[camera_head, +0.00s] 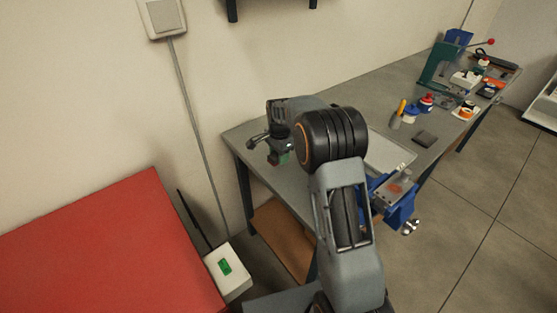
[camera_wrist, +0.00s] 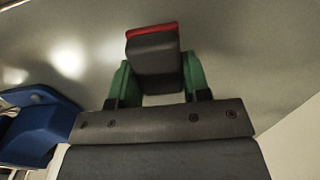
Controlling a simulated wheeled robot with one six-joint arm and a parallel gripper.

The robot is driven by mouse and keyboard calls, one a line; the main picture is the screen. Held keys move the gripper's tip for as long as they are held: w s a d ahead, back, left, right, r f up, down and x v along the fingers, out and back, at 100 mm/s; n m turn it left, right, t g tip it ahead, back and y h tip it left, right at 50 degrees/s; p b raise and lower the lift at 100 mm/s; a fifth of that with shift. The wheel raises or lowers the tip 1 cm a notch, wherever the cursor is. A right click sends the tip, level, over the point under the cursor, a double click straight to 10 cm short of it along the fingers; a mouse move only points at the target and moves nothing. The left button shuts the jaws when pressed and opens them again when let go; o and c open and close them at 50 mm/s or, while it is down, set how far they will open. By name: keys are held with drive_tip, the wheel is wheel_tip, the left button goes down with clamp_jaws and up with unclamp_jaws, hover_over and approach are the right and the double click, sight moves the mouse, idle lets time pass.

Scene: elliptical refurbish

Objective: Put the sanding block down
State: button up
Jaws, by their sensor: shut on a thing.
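The sanding block (camera_wrist: 153,52), a dark grey block with a red edge, sits between the two green fingers of my gripper (camera_wrist: 156,78) in the wrist view. The fingers are shut on its sides. A plain grey surface fills the background behind it; I cannot tell the gap between them. In the head view my gripper (camera_head: 281,155) is over the near left end of the grey workbench (camera_head: 300,187). The block cannot be made out there.
A blue vise (camera_head: 400,207) is on the bench's front edge, and a blue part (camera_wrist: 38,125) shows in the wrist view. A pale tray (camera_head: 388,152), a dark flat piece (camera_head: 425,139) and several tools lie farther along. A red surface (camera_head: 110,250) is at left.

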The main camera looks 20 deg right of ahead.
drive_tip(key=shift+w+f, duration=0.25)
drive_tip(key=shift+f, duration=0.1)
drive_tip(key=shift+f+p, duration=0.45)
drive_tip(key=shift+f, duration=1.05)
drive_tip(key=shift+f, duration=0.15)
drive_tip(key=o, duration=1.2)
